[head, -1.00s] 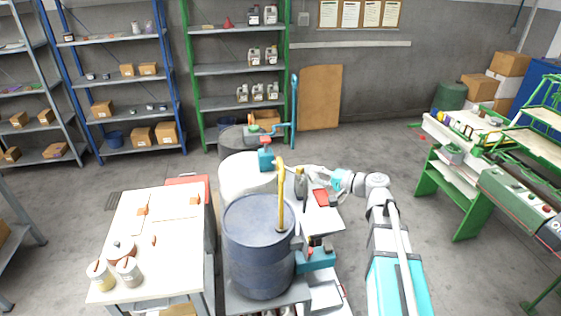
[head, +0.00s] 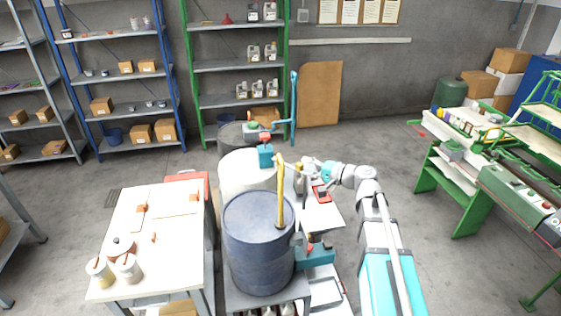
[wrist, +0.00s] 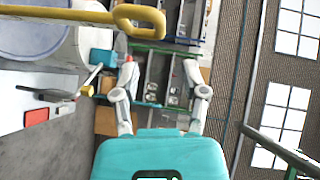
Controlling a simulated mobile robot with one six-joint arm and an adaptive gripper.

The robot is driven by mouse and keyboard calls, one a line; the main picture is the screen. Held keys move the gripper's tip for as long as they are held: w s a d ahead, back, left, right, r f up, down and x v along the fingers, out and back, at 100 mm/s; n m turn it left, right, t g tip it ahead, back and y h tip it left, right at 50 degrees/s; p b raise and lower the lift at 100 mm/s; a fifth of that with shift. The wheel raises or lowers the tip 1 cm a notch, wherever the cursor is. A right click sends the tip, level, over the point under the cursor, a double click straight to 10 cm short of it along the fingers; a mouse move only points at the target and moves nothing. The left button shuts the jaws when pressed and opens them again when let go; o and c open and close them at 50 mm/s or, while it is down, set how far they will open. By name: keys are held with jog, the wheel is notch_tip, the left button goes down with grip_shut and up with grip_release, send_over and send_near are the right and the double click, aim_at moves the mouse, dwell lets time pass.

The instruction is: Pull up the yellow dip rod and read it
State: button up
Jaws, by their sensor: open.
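The yellow dip rod (head: 281,195) stands upright at the top of the dark blue drum (head: 258,245) in the head view. In the wrist view, a yellow bar with a looped end (wrist: 140,17) crosses the top left, apparently the same rod's handle. My gripper (head: 309,168) is just right of the rod's upper end in the head view, small and partly hard to make out. In the wrist view my gripper (wrist: 163,85) has its two fingers wide apart with nothing held between them. The loop lies beyond the left fingertip, apart from it. Any markings on the rod cannot be read.
A white drum (head: 235,178) stands behind the blue one. A teal pump (head: 265,157) and a teal box (head: 315,256) are close by. A work table (head: 165,225) is at the left, a green bench (head: 470,160) at the right. Open floor lies right of my arm.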

aim_at(281, 158)
jog(key=b+x, duration=0.1)
jog(key=x, duration=0.9)
jog(key=shift+w+a+f, duration=0.1)
jog(key=shift+w+a, duration=0.05)
jog(key=shift+a, duration=0.05)
grip_shut()
